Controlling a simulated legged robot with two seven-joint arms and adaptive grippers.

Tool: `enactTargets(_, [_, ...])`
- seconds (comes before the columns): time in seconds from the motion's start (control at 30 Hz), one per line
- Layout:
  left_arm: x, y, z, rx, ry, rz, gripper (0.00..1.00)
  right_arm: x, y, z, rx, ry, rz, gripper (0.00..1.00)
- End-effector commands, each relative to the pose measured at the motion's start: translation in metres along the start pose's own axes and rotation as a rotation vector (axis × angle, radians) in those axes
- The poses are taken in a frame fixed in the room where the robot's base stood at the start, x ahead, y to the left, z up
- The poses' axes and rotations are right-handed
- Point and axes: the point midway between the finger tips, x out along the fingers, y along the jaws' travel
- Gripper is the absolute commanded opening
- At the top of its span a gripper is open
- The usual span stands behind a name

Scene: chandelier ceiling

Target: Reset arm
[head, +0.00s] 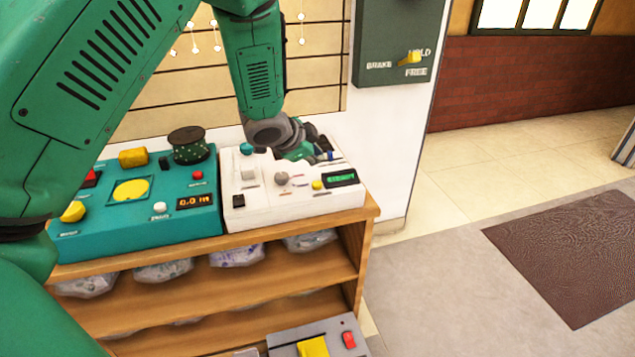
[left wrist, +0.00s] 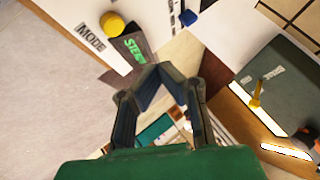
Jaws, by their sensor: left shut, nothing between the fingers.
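My left arm comes in from the left in the head view and reaches over the back of the white control panel (head: 258,205). My left gripper (head: 322,150) is at the panel's back right part, next to the wall. Whether it touches the panel cannot be told. In the left wrist view the fingers of the left gripper (left wrist: 162,72) come together at their tips, shut and empty. A yellow button (left wrist: 112,22) and a green display (left wrist: 132,48) show beyond the tips. My right gripper is in neither view.
A teal panel (head: 140,222) stands left of the white one on a wooden shelf unit (head: 290,233). A dark green wall box (head: 392,45) with a yellow lever (head: 411,58) hangs behind to the right. The floor (head: 450,260) on the right is clear apart from a brown mat (head: 570,250).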

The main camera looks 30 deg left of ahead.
Motion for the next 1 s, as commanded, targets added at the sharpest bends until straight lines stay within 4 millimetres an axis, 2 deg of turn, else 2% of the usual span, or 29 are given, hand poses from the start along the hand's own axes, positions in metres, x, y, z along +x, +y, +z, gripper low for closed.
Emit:
enactTargets(0.47, [0.000, 0.000, 0.000, 0.000, 0.000, 0.000, 0.00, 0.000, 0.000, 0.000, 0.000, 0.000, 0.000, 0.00])
enactTargets(0.57, [0.002, 0.011, 0.005, -0.022, -0.010, 0.015, 0.00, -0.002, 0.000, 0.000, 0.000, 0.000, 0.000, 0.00])
enactTargets(0.67, [0.006, 0.044, 0.022, -0.094, -0.043, 0.057, 0.00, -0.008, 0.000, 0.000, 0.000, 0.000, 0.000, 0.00])
enactTargets(0.77, [0.006, 0.099, 0.049, -0.213, -0.107, 0.119, 0.00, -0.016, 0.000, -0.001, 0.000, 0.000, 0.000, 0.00])
enactTargets(0.83, [0.001, 0.143, 0.071, -0.311, -0.169, 0.161, 0.00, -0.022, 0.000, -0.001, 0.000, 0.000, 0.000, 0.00])
enactTargets(0.93, [-0.018, 0.206, 0.104, -0.445, -0.276, 0.211, 0.00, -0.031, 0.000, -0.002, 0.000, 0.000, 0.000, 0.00])
enactTargets(1.0, [-0.038, 0.249, 0.127, -0.534, -0.364, 0.240, 0.00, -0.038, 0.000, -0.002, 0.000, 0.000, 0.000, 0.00])
